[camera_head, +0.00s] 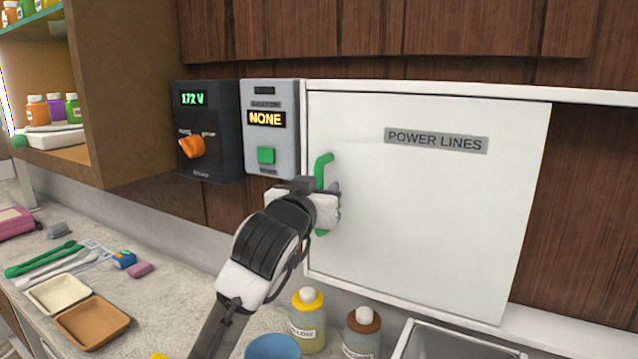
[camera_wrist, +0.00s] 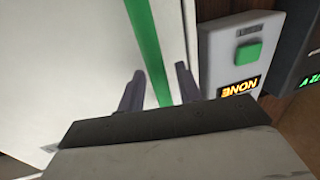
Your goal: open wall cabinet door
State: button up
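The wall cabinet door (camera_head: 430,210) is a white panel labelled "POWER LINES" and looks shut. Its green upright handle (camera_head: 322,170) is near its left edge. My gripper (camera_head: 333,205) is at the handle and hides its middle part. In the wrist view, the green handle (camera_wrist: 147,45) runs between the two fingers of my gripper (camera_wrist: 157,88). The fingers are apart, with a visible gap on each side of the handle. The white door surface (camera_wrist: 70,60) fills the left of that view.
Left of the door are a grey box (camera_head: 270,130) reading "NONE" with a green button and a dark box (camera_head: 207,130) with an orange knob. Below stand a yellow-capped bottle (camera_head: 307,330), a brown-capped bottle (camera_head: 361,335), a blue bowl (camera_head: 272,347) and a metal basin (camera_head: 455,343).

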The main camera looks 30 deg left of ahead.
grip_shut()
dwell(0.3)
jog(key=shift+w, duration=0.1)
